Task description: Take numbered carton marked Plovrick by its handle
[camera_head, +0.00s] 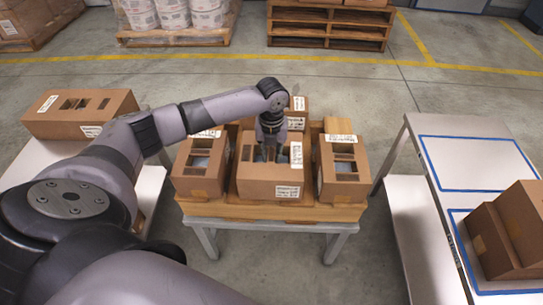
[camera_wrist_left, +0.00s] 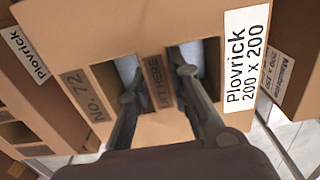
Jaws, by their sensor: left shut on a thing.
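The middle carton (camera_head: 262,188) sits on the wooden stand. In the left wrist view its top (camera_wrist_left: 160,128) has two openings with a strip marked "...T HERE" (camera_wrist_left: 157,82) between them. It carries a "NO. 72" mark (camera_wrist_left: 85,95) and a white "Plovrick 200 x 200" label (camera_wrist_left: 243,65). My left gripper (camera_head: 269,152) reaches down into the carton's top. In the left wrist view its fingers (camera_wrist_left: 158,86) go into the openings on both sides of the strip and are shut on it. The right gripper is not in view.
Cartons stand close at left (camera_head: 200,168) and right (camera_head: 341,170); the left one also bears a Plovrick label (camera_wrist_left: 25,54). Another carton (camera_head: 297,105) is behind. At right, a bench (camera_head: 420,128) has blue-outlined areas, the far one empty. A carton (camera_head: 80,113) sits on the left bench.

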